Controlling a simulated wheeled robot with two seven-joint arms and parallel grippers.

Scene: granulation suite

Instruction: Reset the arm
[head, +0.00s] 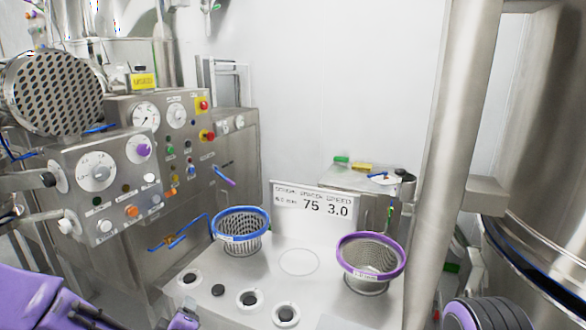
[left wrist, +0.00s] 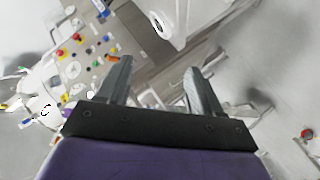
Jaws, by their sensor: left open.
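My left gripper (left wrist: 158,85) shows in the left wrist view with its two grey fingers spread apart and nothing between them. In the head view my purple left arm (head: 30,300) comes in at the lower left corner, and the fingers cannot be made out clearly there. A purple and black part of my body (head: 475,314) shows at the lower right edge. My right gripper is not in view.
A control panel (head: 112,188) with dials and buttons stands at the left. A blue-rimmed basket (head: 241,222) and a purple-rimmed basket (head: 371,256) sit on the white machine top (head: 310,292), by a display (head: 313,203). A steel post (head: 452,150) rises at the right.

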